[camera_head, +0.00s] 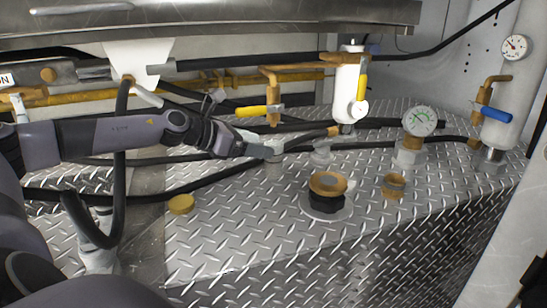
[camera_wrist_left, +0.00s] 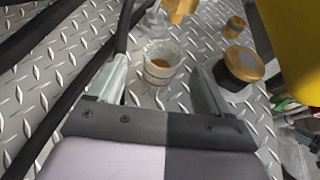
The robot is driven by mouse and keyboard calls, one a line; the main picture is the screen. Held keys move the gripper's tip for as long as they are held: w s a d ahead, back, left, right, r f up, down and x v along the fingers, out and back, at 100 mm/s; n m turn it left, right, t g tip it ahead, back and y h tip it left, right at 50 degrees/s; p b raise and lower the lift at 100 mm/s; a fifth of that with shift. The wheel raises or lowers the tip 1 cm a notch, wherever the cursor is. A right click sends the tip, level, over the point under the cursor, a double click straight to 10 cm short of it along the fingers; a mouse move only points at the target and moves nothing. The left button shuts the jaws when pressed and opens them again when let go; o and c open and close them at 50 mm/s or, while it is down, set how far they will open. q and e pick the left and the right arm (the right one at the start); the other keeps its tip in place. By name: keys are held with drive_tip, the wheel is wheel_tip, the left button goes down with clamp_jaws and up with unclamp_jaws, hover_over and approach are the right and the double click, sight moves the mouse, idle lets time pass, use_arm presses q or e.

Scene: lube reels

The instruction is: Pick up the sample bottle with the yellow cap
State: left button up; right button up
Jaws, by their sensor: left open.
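My left gripper (camera_head: 272,147) reaches in from the left, low over the diamond-plate deck (camera_head: 235,235). In the left wrist view its two fingers (camera_wrist_left: 160,66) are apart. A small pale container (camera_wrist_left: 158,68) with an amber middle stands between and just beyond the fingertips. Contact with the fingers cannot be told. A flat yellow cap-like disc (camera_head: 181,204) is on the deck at left; no bottle body shows under it. My right gripper is not in view.
A clear bottle-like piece (camera_head: 320,153), a black fitting with a tan top (camera_head: 327,190) and a brass fitting (camera_head: 394,185) stand to the right. A gauge (camera_head: 420,122) and a white cylinder with a yellow handle (camera_head: 348,88) stand behind. Black hoses (camera_head: 215,172) cross the deck.

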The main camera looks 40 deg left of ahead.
sight(274, 160)
use_arm(q)
drive_tip(key=shift+w+f, duration=0.1)
drive_tip(key=shift+w, duration=0.1)
drive_tip(key=shift+w+d+f+p, duration=0.45)
drive_tip(key=shift+w+p, duration=0.2)
drive_tip(key=shift+p, duration=0.3)
drive_tip(key=shift+p+x, duration=0.5)
drive_tip(key=shift+x, duration=0.4)
drive_tip(key=shift+w+d+f, duration=0.15)
drive_tip(key=shift+w+f, duration=0.25)
drive_tip(key=shift+f, duration=0.1)
drive_tip(key=shift+w+f, duration=0.15)
drive_tip(key=shift+w, duration=0.05)
drive_tip(key=c, duration=1.1)
